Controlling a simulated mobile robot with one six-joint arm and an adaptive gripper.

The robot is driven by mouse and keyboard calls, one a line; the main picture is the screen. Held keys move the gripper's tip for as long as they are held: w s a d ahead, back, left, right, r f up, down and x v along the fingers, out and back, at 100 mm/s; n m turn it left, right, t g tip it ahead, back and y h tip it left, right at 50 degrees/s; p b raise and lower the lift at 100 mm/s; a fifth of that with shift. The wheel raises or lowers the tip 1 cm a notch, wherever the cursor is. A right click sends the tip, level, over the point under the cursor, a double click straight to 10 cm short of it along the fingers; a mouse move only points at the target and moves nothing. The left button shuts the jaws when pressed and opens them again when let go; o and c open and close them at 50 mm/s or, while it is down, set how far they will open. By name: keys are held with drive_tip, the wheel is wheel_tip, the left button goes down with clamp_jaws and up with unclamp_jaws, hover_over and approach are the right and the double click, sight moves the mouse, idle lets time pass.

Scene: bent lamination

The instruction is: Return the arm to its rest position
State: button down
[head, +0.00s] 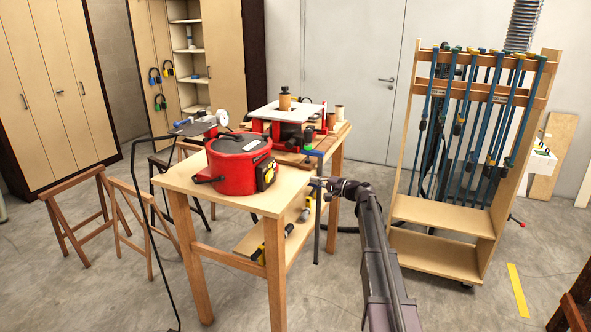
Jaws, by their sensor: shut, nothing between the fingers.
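My arm (385,270) reaches in from the lower right of the head view toward the front wooden table (185,182). My gripper (319,184) is at the arm's far end, small and dark, by the table's right edge. It is shut with nothing held. A dark upright bar (317,235) shows just below it, with a blue piece (313,153) above; I cannot tell whether the gripper touches either.
A red pot (238,170) with a black hose stands on the front table. Behind it is a bench with a red machine (285,125). A clamp rack (445,210) stands right of my arm. Wooden trestles (75,205) stand left. Floor is clear around the yellow strip (518,290).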

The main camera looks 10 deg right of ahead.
drive_tip(key=s+a+f+n+g, duration=0.1)
drive_tip(key=s+a, duration=0.1)
drive_tip(key=s+a+f+g+p, duration=0.1)
drive_tip(key=s+a, duration=0.2)
drive_tip(key=s+a+f+n+g+h, duration=0.1)
drive_tip(key=s+a, duration=0.1)
drive_tip(key=shift+s+a+f+n+g, duration=0.15)
drive_tip(key=shift+s+f+n+g, duration=0.15)
drive_tip(key=shift+s+f+g, duration=0.1)
drive_tip(key=s+a+f+n+g+h+p, duration=0.1)
drive_tip(key=s+a+f+g+h, duration=0.15)
drive_tip(key=s, duration=0.35)
drive_tip(key=s+a+f+n+g+h+p, duration=0.1)
drive_tip(key=s+a+f+n+g, duration=0.15)
drive_tip(key=s, duration=0.25)
drive_tip(key=s+d+f+n+g+h+p, duration=0.1)
drive_tip(key=s+h, duration=0.3)
drive_tip(key=s, duration=0.6)
drive_tip(key=s+d+f+n+g+h+p, duration=0.1)
drive_tip(key=s+h, duration=0.4)
drive_tip(key=s, duration=0.6)
drive_tip(key=shift+s+d+f+g+p, duration=0.2)
drive_tip(key=shift+f+g+p, duration=0.35)
drive_tip(key=shift+f, duration=0.3)
